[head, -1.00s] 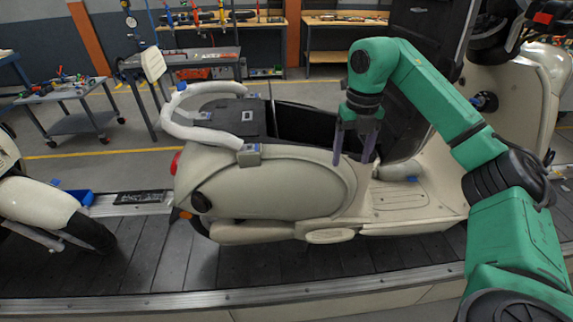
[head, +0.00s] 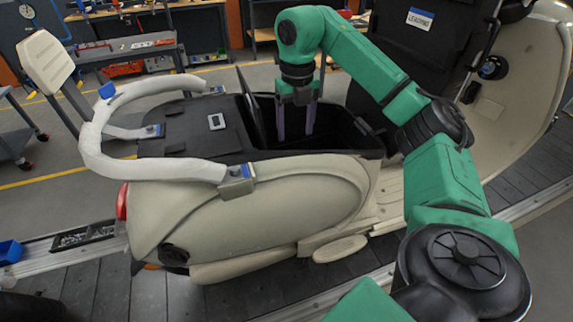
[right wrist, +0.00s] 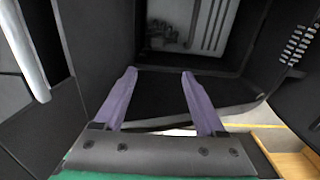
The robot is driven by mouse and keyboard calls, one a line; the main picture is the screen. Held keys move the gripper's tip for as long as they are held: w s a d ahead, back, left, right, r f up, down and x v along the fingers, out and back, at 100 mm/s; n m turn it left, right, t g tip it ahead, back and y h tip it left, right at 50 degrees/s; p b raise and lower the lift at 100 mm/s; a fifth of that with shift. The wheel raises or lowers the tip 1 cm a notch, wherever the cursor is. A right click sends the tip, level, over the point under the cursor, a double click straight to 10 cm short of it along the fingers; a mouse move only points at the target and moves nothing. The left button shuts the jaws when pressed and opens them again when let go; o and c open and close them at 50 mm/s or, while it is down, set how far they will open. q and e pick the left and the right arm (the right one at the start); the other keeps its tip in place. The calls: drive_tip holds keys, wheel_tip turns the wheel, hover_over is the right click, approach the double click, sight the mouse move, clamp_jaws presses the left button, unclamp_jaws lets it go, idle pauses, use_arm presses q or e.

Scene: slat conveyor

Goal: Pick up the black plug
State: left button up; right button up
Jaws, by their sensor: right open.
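I cannot make out a black plug for certain in either view. My right gripper (head: 296,128) is open and empty, its two purple fingers pointing down into the open black storage bin (head: 343,128) of the cream scooter (head: 265,205). In the right wrist view the open fingers (right wrist: 158,76) show against the dark bin walls (right wrist: 85,35). A grey area with small raised shapes (right wrist: 165,35) shows deeper in; it is too dim to name. The bin's floor is hidden in the head view. My left gripper is not in view.
A white grab rail (head: 90,150) curves around the scooter's rear. A black panel (head: 420,60) with a label stands upright in front of the bin. The scooter stands over a dark slat conveyor (head: 110,290). A workbench (head: 130,50) stands behind at left.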

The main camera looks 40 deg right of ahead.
drive_tip(key=f+b, duration=0.1)
drive_tip(key=f, duration=0.5)
drive_tip(key=f+b, duration=0.1)
drive_tip(key=f, duration=0.5)
drive_tip(key=f+b, duration=0.1)
drive_tip(key=f, duration=0.5)
drive_tip(key=shift+w+a, duration=0.25)
drive_tip(key=shift+a, duration=0.05)
drive_tip(key=shift+f, duration=0.15)
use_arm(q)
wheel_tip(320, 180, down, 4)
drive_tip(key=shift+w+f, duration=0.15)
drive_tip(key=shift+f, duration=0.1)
use_arm(e)
clamp_jaws()
